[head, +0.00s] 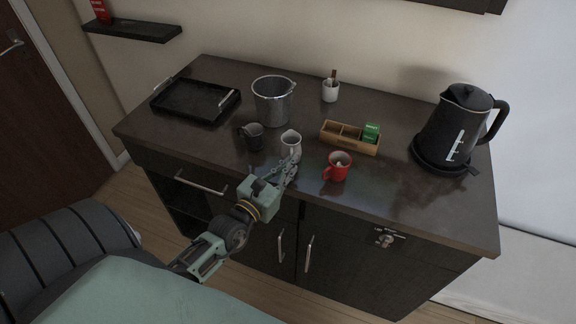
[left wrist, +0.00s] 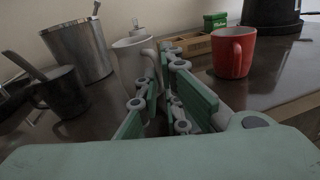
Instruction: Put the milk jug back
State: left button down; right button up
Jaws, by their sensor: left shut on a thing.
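The milk jug (head: 291,143) is a small light grey-white jug near the middle of the dark counter, between a dark mug and a red mug. My left gripper (head: 288,170) reaches it from the front and is shut on its near side, where its handle is. In the left wrist view the jug (left wrist: 132,60) looks upright, with its handle at the fingers (left wrist: 160,92). I cannot tell whether its base touches the counter. My right gripper does not show.
A dark mug (head: 251,136) stands close left, a red mug (head: 339,167) right. A black tray (head: 187,104) is far left, a kettle (head: 455,124) right.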

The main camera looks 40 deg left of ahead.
pick_arm(q)
jog(key=c, duration=1.9)
grip_release()
jog(key=shift+c, duration=0.2)
